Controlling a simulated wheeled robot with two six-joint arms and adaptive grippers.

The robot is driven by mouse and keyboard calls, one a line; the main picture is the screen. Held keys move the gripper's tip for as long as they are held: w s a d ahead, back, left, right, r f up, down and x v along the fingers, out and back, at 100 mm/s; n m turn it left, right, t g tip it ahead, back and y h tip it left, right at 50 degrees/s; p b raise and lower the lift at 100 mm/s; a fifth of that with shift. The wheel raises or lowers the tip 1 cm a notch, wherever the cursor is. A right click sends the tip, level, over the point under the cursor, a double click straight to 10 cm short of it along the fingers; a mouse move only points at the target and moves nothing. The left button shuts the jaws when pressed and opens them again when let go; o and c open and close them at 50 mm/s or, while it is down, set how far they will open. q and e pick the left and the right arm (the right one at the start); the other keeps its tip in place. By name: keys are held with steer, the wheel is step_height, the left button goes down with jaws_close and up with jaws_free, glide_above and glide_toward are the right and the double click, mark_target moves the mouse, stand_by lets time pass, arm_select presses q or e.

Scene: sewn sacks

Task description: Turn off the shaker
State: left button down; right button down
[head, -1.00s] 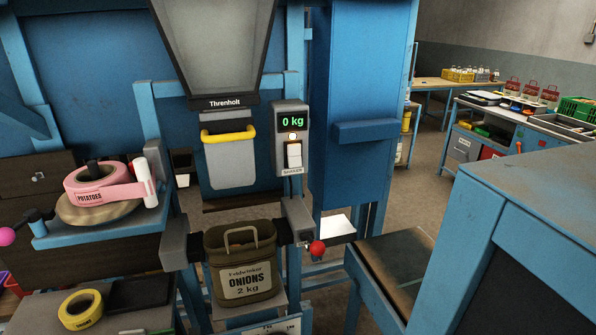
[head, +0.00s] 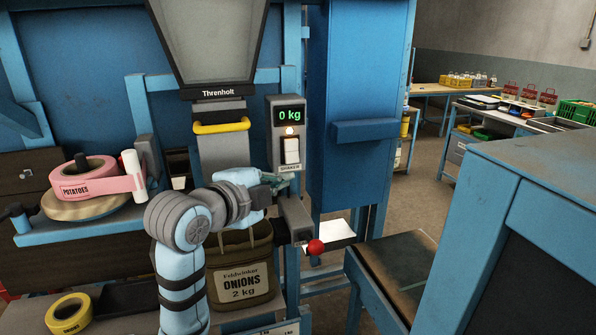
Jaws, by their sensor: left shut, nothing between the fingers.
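The shaker switch (head: 291,150) is a white rocker on a grey control box (head: 270,120), above a label reading SHAKER. A small lamp (head: 290,131) glows above the rocker, and the green display (head: 289,115) reads 0 kg. My left gripper (head: 284,181) is shut and empty, its tips just below the rocker and close to the label. I cannot tell whether the tips touch the box. My right gripper is not in view.
An olive sack (head: 243,285) labelled ONIONS 2 kg hangs below, partly hidden by my left arm. A red ball knob (head: 316,247) sits right of the sack. A yellow handle (head: 221,126) is left of the box. A pink tape roll (head: 85,180) lies on the left shelf.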

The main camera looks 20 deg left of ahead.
mark_target(292, 151)
arm_select(q)
steer(key=shift+s+r, duration=0.1)
steer(key=shift+r, duration=0.2)
steer(key=w+f, duration=0.3)
steer(key=w, duration=0.9)
steer(key=shift+w+f+p, duration=0.25)
steer(key=shift+w+p, duration=0.15)
steer(key=shift+d+f, duration=0.1)
steer(key=shift+d, duration=0.05)
